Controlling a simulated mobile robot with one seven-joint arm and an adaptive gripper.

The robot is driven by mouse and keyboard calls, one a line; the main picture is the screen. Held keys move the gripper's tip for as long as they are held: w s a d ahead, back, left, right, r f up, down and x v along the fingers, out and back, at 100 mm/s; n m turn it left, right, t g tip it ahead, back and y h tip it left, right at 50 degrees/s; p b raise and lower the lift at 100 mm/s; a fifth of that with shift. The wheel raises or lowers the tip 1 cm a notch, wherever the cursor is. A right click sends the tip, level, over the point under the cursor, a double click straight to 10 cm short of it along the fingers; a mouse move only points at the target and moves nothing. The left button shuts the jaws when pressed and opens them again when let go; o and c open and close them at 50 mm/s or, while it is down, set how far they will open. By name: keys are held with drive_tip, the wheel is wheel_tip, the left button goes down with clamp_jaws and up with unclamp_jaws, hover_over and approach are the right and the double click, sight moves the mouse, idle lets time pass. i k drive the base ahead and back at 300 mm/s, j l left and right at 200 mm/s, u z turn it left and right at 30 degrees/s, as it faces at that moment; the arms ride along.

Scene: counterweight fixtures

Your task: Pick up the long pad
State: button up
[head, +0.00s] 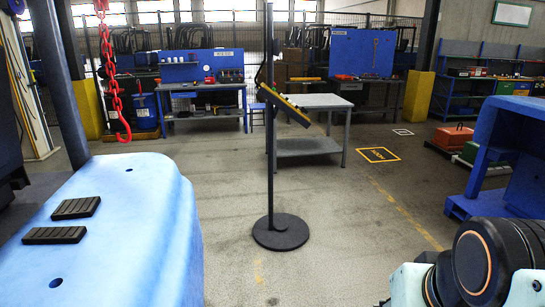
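Two dark ribbed pads lie flat on the blue fixture (140,200) at the left. The nearer pad (54,235) looks a little longer in the picture. The farther pad (76,207) lies just behind it and slightly to the right, turned at a small angle. I cannot tell for certain which is the long pad. Part of my arm shows at the lower right, well away from the pads. My gripper is not in view.
A black stand with a round base (281,232) and tilted panel stands mid-floor. A grey table (307,147) is behind. Another blue fixture (515,150) is at right.

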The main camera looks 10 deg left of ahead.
sight(61, 234)
drive_tip(key=i+u, duration=0.15)
drive_tip(key=u, duration=0.25)
drive_tip(key=i+u, duration=0.15)
drive_tip(key=u, duration=0.25)
drive_tip(key=i+l+u, duration=0.1)
drive_tip(key=u, duration=0.25)
drive_tip(key=i+u, duration=0.15)
drive_tip(key=u, duration=0.2)
drive_tip(key=i+l+u, duration=0.1)
drive_tip(key=u, duration=0.3)
drive_tip(key=i+l+u, duration=0.1)
drive_tip(key=u, duration=0.25)
drive_tip(key=l, duration=0.1)
